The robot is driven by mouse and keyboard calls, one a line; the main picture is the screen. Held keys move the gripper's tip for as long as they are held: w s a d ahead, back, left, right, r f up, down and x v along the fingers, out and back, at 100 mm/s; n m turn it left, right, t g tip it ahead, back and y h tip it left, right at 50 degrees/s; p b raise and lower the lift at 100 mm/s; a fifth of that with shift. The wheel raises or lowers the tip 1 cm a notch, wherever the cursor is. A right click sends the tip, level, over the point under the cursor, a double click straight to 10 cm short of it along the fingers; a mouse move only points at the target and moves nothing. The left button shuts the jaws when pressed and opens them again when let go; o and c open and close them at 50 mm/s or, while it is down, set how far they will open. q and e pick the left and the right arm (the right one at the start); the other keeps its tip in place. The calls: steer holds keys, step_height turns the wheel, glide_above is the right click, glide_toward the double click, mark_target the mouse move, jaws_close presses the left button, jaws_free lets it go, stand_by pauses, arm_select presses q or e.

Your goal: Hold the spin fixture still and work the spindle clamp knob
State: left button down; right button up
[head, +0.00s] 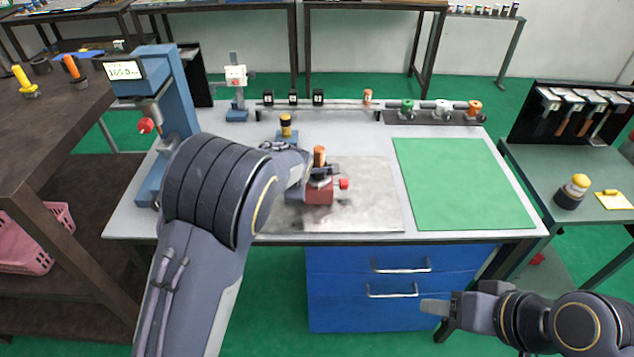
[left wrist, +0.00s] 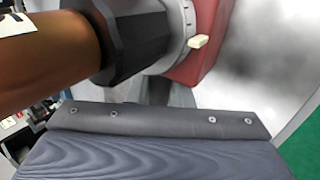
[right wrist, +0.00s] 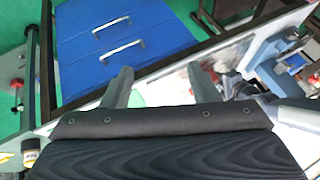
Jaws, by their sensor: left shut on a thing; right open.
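The spin fixture (head: 319,194) has a red body and stands on the grey metal plate in the middle of the bench. A dark collar and an upright orange-brown cylinder (head: 319,154) top it. A red knob (head: 344,184), apparently the spindle clamp knob, sticks out at its right side. My left gripper (head: 309,176) is shut on the dark collar (left wrist: 135,38), its fingers partly hidden behind it. The left wrist view also shows a graduated grey ring with a pale peg (left wrist: 198,42). My right gripper (head: 437,307) is open and empty, in front of the bench, apart from the fixture.
A green mat (head: 465,182) lies bare on the right of the bench. A blue press with a display (head: 125,70) stands at the left. A rail with colored knobs (head: 440,112) runs along the back. Blue drawers (head: 402,290) sit below the bench front, near my right gripper.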

steer(key=w+r+m, duration=0.4)
steer(key=w, duration=0.5)
steer(key=m, duration=1.1)
glide_above(342, 182)
steer(key=s+d, duration=0.4)
steer(key=s, duration=0.1)
step_height(342, 182, down, 5)
steer(key=shift+y, duration=0.4)
steer(key=x, duration=1.1)
steer(key=shift+s+d, duration=0.1)
